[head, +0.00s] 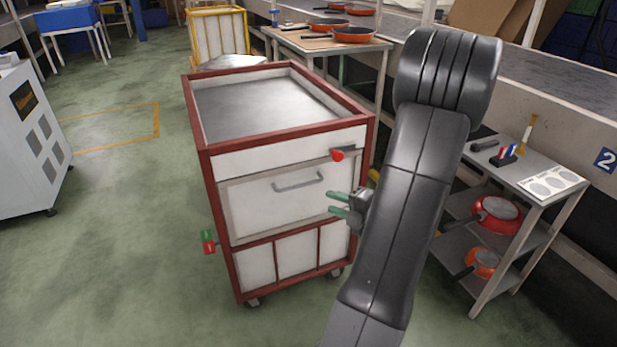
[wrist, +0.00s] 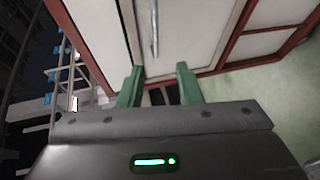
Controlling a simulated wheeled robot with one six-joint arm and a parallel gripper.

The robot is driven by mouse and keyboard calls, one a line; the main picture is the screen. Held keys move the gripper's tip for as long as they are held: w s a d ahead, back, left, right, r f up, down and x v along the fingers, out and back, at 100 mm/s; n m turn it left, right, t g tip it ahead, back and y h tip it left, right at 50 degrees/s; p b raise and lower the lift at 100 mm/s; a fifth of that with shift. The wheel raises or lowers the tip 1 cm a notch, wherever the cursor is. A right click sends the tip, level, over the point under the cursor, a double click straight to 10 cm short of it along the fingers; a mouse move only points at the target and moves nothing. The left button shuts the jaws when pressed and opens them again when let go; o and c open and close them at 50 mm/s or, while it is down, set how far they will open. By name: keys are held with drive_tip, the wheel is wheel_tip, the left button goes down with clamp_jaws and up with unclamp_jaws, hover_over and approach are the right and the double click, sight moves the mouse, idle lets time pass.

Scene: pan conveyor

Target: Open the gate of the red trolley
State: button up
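The red trolley (head: 222,146) stands ahead of me, with a red frame and white panels. Its gate (head: 262,205) is a white front panel with a grey bar handle (head: 298,182) and looks closed. A red-knobbed latch (head: 338,155) sits at the gate's upper right; its bar lies roughly level. My gripper (head: 334,203) is at the right of the gate, below the latch, with its green fingers pointing left. In the wrist view my gripper (wrist: 160,70) has its fingers apart and nothing between them; the handle (wrist: 154,30) shows beyond them.
A red and green part (head: 208,240) sticks out at the trolley's lower left. A grey shelf cart (head: 545,192) with red pans stands at right. A table (head: 325,44) with orange pans and a yellow trolley (head: 217,12) are behind.

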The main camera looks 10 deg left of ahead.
sight(303, 186)
drive_tip(key=shift+m+t, duration=0.3)
drive_tip(key=shift+m, duration=0.2)
drive_tip(key=b+x, duration=0.1)
drive_tip(key=x, duration=0.3)
drive_tip(key=b+x, duration=0.2)
drive_tip(key=x, duration=0.3)
drive_tip(key=w+b+x, duration=0.1)
drive_tip(key=b+x, duration=0.1)
drive_tip(key=x, duration=0.3)
drive_tip(key=shift+w+d, duration=0.2)
drive_tip(key=shift+d, duration=0.1)
clamp_jaws()
